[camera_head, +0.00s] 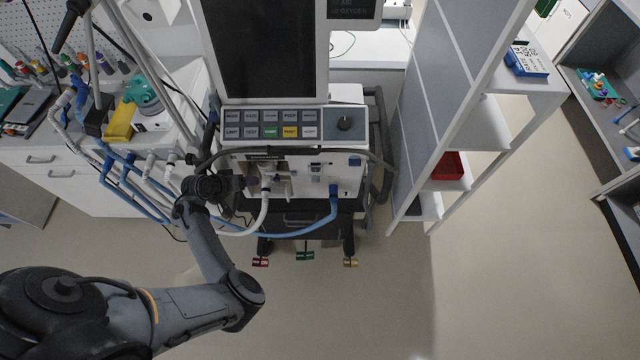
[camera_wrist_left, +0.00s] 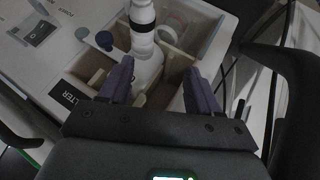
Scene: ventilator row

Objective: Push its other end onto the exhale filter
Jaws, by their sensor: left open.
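The ventilator (camera_head: 300,158) stands upright in the middle of the head view. A white hose (camera_head: 263,208) comes down from its left front bay and curves left. In the left wrist view, a white ringed hose end (camera_wrist_left: 143,22) meets a white, wider piece (camera_wrist_left: 150,66), seemingly the exhale filter, inside the open bay. I cannot tell how firmly they are joined. My left gripper (camera_head: 248,184) is at this bay. Its purple fingers (camera_wrist_left: 158,72) are apart on either side of the white piece, with a gap showing. My right gripper is out of view.
A blue hose (camera_head: 335,203) leaves the right front port and runs left below the bay. More blue and white hoses hang at the left cabinet (camera_head: 65,172). A tall white shelf (camera_head: 440,110) stands close on the right.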

